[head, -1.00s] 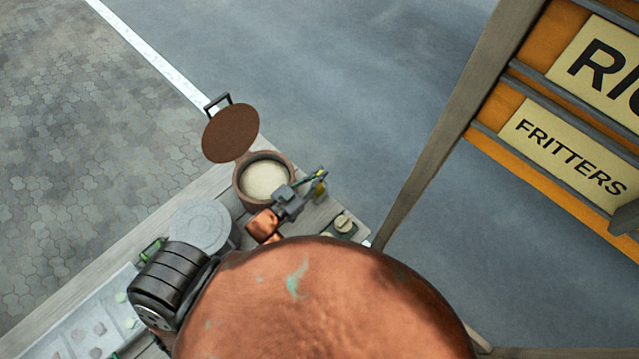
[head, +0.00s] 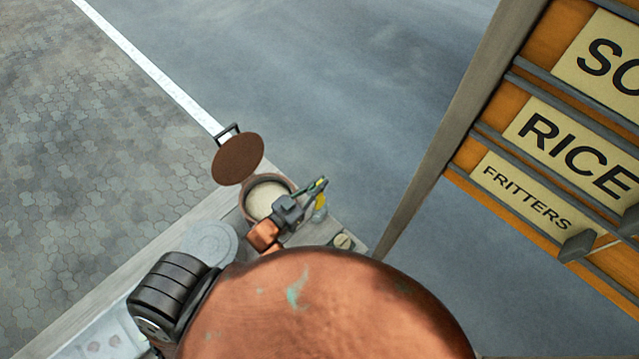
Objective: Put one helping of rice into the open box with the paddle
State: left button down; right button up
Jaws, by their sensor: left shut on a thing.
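The rice (head: 265,199) lies pale in a round brown pot (head: 247,205), whose near right side is partly hidden by my left arm. My left gripper (head: 318,189) is just right of the pot, above the counter. It is shut on a small yellowish thing (head: 320,201), which looks like the paddle, mostly hidden by the fingers. I cannot make out the open box. My right gripper is not in view.
A brown round lid (head: 238,158) stands open behind the pot. A grey round lid (head: 208,243) lies left of my arm. A small dark item with a pale knob (head: 342,241) sits at right. A wooden post (head: 450,125) and signboards (head: 575,150) rise at right.

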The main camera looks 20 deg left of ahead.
pick_arm(q)
jog(key=shift+r+p, duration=4.25)
jog(key=shift+r, duration=0.4)
jog(key=shift+f, duration=0.1)
